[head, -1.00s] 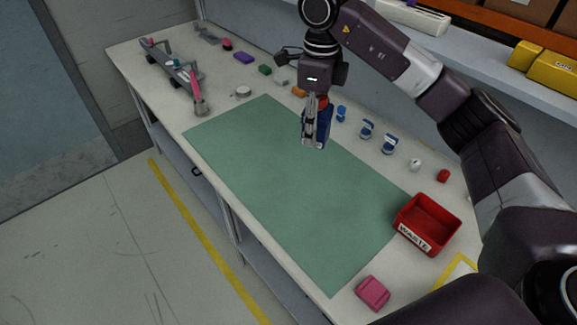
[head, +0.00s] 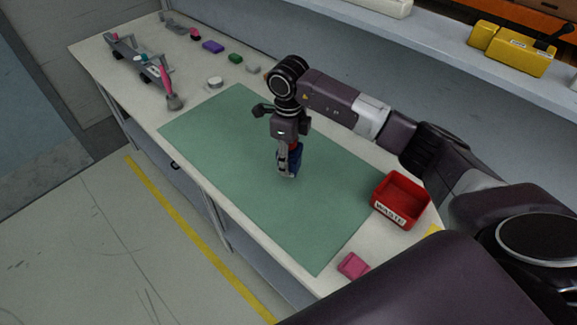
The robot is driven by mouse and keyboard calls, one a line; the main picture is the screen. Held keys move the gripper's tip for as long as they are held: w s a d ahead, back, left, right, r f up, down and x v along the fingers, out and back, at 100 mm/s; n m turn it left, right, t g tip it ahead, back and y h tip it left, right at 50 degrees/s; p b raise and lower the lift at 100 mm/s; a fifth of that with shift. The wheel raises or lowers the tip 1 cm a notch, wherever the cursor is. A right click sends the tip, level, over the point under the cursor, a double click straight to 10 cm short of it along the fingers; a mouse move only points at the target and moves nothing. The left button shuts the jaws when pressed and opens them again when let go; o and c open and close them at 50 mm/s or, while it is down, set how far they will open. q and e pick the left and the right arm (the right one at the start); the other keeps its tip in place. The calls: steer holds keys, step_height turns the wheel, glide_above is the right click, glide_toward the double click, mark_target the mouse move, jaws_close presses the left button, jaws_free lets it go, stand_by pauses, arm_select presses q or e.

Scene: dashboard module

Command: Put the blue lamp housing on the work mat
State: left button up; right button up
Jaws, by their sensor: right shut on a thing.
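The blue lamp housing (head: 294,160) is in the jaws of my right gripper (head: 287,172), over the middle of the green work mat (head: 220,150). The gripper points down and is shut on the housing. The fingers hide part of the housing. I cannot tell whether its underside touches the mat or hangs just above it. The mat lies flat on the bench and is otherwise bare. My left gripper is not in view.
A red waste bin (head: 402,200) stands at the mat's right edge, with a pink block (head: 353,266) near the front corner. A grey rack (head: 140,60), a brush (head: 172,95) and small coloured parts are at the far left. A shelf (head: 440,60) runs behind.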

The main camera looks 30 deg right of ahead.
step_height(320, 180, down, 4)
steer(key=shift+s+r+p, duration=0.1)
steer(key=shift+r+p, duration=0.15)
steer(key=shift+p, duration=0.2)
steer(key=shift+f, duration=0.25)
steer(key=shift+f, duration=0.1)
steer(key=shift+f+b, duration=0.15)
steer(key=shift+b, duration=0.15)
steer(key=o, duration=1.2)
steer(key=shift+o, duration=0.2)
